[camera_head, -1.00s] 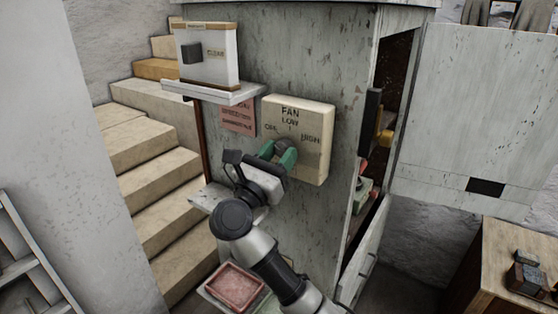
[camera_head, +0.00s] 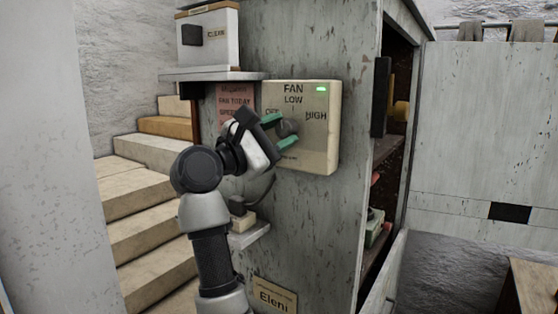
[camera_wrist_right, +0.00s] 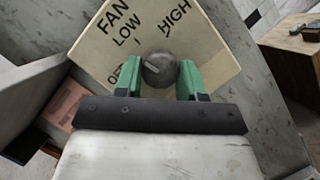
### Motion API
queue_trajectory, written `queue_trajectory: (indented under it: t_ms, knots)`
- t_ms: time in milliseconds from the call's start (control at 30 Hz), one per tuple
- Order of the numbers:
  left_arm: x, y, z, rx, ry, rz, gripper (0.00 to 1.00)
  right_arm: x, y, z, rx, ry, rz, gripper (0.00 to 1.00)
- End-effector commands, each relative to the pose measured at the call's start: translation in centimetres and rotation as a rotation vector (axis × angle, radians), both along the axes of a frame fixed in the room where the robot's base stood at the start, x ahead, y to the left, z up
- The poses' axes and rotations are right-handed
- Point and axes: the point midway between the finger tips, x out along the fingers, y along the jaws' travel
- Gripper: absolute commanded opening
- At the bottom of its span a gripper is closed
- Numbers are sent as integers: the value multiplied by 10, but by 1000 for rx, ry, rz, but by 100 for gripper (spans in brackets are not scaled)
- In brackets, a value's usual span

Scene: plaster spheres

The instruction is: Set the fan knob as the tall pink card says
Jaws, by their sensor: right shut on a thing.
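The cream fan panel (camera_head: 318,135) is on the grey cabinet side, marked OFF, LOW and HIGH, with a green light (camera_head: 321,89) lit at its top right. Its round grey knob (camera_head: 288,128) also shows in the right wrist view (camera_wrist_right: 160,68), with a pale mark I cannot match to a label. My right gripper (camera_head: 284,131) is shut on the knob, its green fingers (camera_wrist_right: 161,80) on either side. The pink card (camera_head: 236,94) hangs left of the panel, partly covered by my right arm; "FAN TODAY" and "SPEED" show, the setting is not readable. My left gripper is not in view.
A shelf (camera_head: 212,76) with a white box marked CLEAN (camera_head: 216,53) juts out above the card. A small lower shelf (camera_head: 250,234) is near my right arm. Stone steps (camera_head: 135,210) lie left; the cabinet stands open at right.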

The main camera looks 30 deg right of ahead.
Motion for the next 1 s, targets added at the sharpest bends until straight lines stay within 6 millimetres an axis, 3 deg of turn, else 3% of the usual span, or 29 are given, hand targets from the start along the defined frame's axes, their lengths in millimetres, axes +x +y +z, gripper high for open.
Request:
queue_trajectory:
  t_ms: [33,300,933,967,1000]
  knots:
    - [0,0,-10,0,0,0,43,0,0,-5,16,-27,0,16]
    - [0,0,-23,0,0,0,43,1,0,-2,63,-141,-1,16]
    - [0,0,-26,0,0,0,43,1,0,0,81,-181,0,16]
    - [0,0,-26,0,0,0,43,1,0,0,80,-181,0,42]
    - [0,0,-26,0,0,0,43,1,0,0,79,-181,-1,49]
